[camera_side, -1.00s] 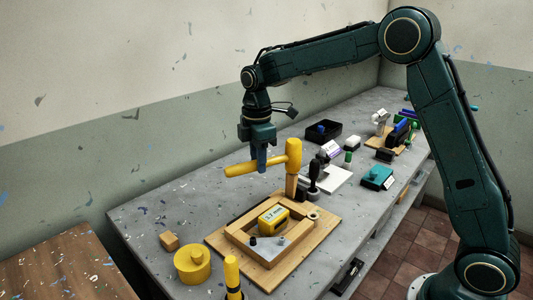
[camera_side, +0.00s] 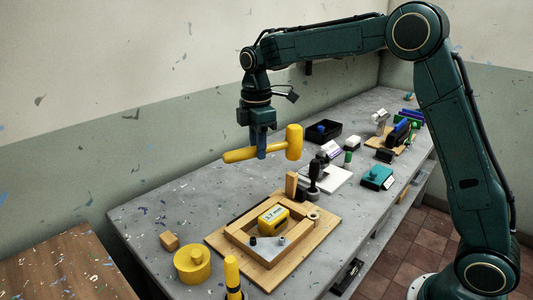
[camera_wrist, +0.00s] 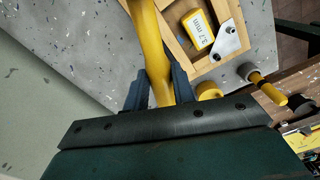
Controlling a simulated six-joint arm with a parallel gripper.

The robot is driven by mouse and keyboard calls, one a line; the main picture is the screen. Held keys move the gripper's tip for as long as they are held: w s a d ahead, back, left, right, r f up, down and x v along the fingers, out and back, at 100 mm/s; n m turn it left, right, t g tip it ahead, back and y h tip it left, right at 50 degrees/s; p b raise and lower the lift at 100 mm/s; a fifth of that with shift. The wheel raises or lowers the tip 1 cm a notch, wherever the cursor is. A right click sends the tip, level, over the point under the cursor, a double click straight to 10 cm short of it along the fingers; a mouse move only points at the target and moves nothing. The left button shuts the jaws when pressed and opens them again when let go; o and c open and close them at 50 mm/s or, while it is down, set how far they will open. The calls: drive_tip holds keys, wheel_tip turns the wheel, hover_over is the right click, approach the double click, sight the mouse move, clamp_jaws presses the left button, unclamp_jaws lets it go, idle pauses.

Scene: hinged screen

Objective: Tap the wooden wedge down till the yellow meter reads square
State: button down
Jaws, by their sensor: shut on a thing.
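My gripper (camera_side: 261,152) is shut on the handle of a yellow mallet (camera_side: 294,143), which also shows in the wrist view (camera_wrist: 150,45). The mallet is nearly level, its head a little above the wooden wedge (camera_side: 291,185), with a gap between. The wedge stands upright at the back of a wooden frame (camera_side: 235,238) on a board. The yellow meter (camera_side: 272,221) lies inside the frame and shows in the wrist view (camera_wrist: 198,30). Its reading ends in ".7 mm"; the first digit is hard to tell. I cannot make out the wedge in the wrist view.
A black clamp-like tool (camera_side: 314,178) is close right of the wedge. A black tray (camera_side: 323,132) sits farther back.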

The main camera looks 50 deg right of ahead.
wheel_tip(320, 180, down, 5)
drive_tip(key=shift+y, duration=0.3)
drive_tip(key=shift+d+r, duration=0.1)
drive_tip(key=shift+r, duration=2.5)
wheel_tip(320, 180, down, 5)
drive_tip(key=shift+r, duration=3.1)
